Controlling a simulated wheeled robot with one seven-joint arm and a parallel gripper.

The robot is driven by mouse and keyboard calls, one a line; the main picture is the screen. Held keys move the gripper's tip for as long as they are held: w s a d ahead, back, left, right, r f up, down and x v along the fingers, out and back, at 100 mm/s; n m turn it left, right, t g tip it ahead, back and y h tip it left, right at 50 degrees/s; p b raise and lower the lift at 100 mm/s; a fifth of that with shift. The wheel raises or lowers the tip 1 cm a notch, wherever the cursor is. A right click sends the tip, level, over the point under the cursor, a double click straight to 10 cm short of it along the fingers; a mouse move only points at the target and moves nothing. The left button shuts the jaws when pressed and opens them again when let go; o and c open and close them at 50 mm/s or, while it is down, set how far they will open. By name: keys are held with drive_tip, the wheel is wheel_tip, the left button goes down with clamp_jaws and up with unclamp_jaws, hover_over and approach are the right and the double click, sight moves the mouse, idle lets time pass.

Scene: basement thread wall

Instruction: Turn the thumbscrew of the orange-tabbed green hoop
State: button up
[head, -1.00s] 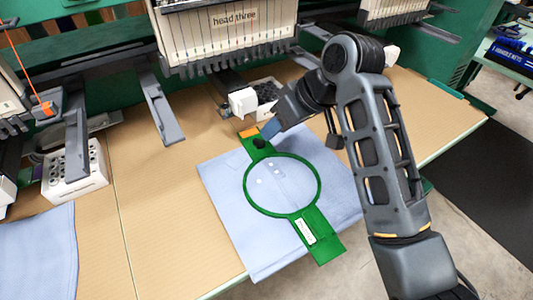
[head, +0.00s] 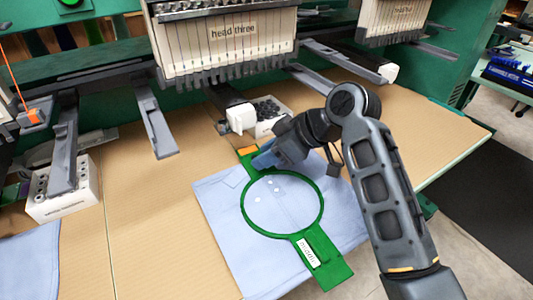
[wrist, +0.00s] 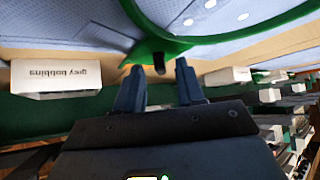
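The green hoop (head: 321,222) lies on a folded light blue cloth (head: 222,208) on the table. Its orange tab (head: 247,150) shows at the far end, just beyond my gripper (head: 262,162). A green arm with a white label (head: 308,253) extends from its near side. In the wrist view, the dark thumbscrew (wrist: 159,63) stands out from the green hoop bracket (wrist: 157,45), between the fingertips of my gripper (wrist: 158,72). The fingers are apart, with a gap visible on both sides of the thumbscrew. In the head view my gripper hides the thumbscrew.
The embroidery machine head marked "head three" (head: 228,40) hangs behind the hoop. A white box with dark bobbins (head: 272,112) stands close behind my gripper. Another white box (head: 62,190) is at left. Grey machine arms (head: 155,120) jut over the table. Bare table lies left of the cloth.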

drive_tip(key=shift+a+f, duration=0.15)
drive_tip(key=shift+c, duration=0.2)
clamp_jaws()
